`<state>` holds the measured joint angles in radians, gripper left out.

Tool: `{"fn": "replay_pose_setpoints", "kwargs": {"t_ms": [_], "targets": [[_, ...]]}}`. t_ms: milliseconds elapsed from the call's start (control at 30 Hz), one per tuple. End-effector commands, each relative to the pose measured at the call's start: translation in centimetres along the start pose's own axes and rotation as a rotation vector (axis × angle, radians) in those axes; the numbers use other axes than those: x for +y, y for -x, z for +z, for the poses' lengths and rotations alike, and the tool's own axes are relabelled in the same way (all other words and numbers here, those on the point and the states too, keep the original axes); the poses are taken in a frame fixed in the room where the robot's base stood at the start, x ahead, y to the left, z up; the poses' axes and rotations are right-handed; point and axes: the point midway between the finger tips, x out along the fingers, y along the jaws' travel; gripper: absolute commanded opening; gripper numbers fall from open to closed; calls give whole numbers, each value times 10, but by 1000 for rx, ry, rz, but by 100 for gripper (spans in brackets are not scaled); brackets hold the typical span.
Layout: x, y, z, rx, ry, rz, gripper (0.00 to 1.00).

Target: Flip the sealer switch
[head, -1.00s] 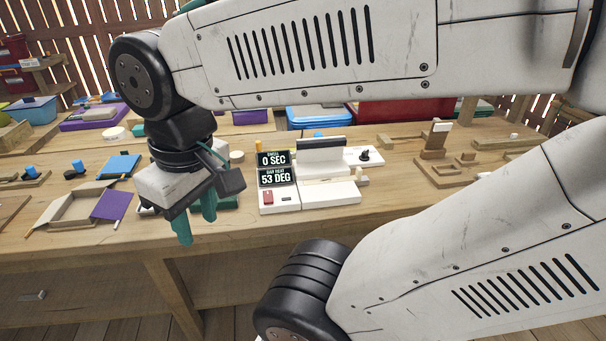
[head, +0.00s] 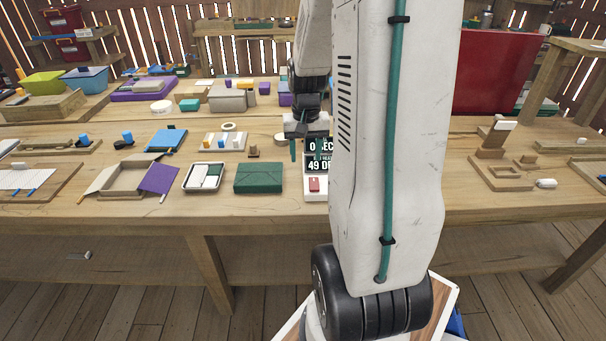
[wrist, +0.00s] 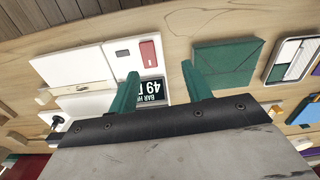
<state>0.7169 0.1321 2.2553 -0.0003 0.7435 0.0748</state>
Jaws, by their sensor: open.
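The sealer (head: 318,195) is a white machine on the bench, largely hidden behind my arm in the head view. Its red switch (head: 314,184) sits on the front panel, below a display reading 49 DEG. In the wrist view the red switch (wrist: 148,51) lies just beyond the fingertips, and the display (wrist: 152,88) shows partly between the fingers. The white sealing bar part (wrist: 83,88) is to the left there. My gripper (wrist: 158,70) is open and empty, its green fingers apart above the sealer. In the head view my gripper (head: 307,150) is near the displays.
A dark green box (head: 258,178) lies close left of the sealer, with a tray of white pieces (head: 203,177) beyond it. A cardboard box with a purple flap (head: 125,178) is further left. A large red bin (head: 495,65) stands at the back right.

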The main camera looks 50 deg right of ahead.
Motion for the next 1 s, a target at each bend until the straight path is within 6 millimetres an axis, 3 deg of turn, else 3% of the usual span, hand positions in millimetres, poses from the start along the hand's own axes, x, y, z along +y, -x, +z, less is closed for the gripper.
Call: {"fn": "replay_pose_setpoints", "kwargs": {"t_ms": [100, 200, 700, 1000], "targets": [[20, -21, -13, -10, -55, 1, 49], [27, -30, -17, -12, -72, 1, 49], [26, -98, -16, -13, -72, 1, 49], [26, -106, -16, -11, -72, 1, 49]]}}
